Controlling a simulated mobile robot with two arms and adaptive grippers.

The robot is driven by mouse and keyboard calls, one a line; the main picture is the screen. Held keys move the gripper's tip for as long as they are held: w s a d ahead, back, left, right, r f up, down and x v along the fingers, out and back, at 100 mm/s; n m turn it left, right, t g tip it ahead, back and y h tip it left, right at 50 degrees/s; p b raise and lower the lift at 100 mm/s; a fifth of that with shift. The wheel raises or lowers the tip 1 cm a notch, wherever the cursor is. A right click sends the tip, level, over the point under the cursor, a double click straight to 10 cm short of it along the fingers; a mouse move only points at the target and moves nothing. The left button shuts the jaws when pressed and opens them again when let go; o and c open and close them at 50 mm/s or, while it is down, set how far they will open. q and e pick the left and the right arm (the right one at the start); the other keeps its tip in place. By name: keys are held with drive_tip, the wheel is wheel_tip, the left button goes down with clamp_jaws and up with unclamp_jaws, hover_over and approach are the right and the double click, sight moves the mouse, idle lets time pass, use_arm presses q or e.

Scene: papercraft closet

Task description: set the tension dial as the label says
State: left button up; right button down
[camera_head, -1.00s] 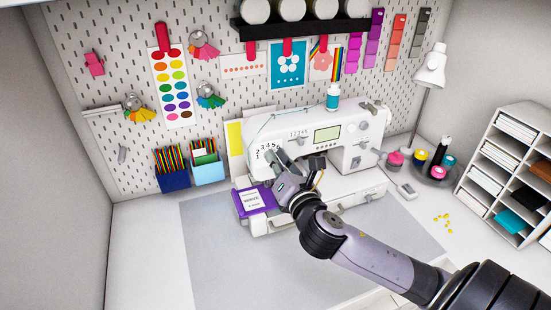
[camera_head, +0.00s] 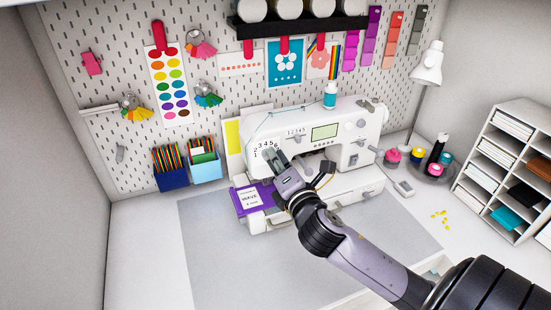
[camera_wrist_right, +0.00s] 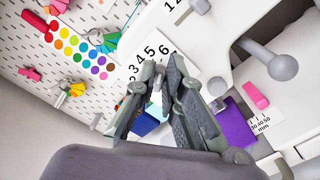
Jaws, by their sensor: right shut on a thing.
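The white sewing machine (camera_head: 345,118) stands on the table. A printed number scale (camera_head: 268,146) is on its left front; several of its numbers show in the right wrist view (camera_wrist_right: 153,50). My right gripper (camera_head: 271,154) is at that scale, its fingers close together on the tension dial, which the fingers mostly hide. The same gripper shows in the right wrist view (camera_wrist_right: 162,82). The dial's setting cannot be read. My left gripper is out of view.
Blue pencil boxes (camera_head: 173,181) stand left of the machine. Thread spools (camera_head: 435,168) and a white lamp (camera_head: 429,68) are to its right, with a paper shelf (camera_head: 510,165) further right. The grey mat (camera_head: 230,260) in front is clear apart from my arm.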

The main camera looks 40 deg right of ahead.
drive_tip(key=c, duration=1.7)
unclamp_jaws()
drive_tip(key=v, duration=0.7)
drive_tip(key=shift+s, duration=0.25)
drive_tip(key=shift+s+f, duration=0.1)
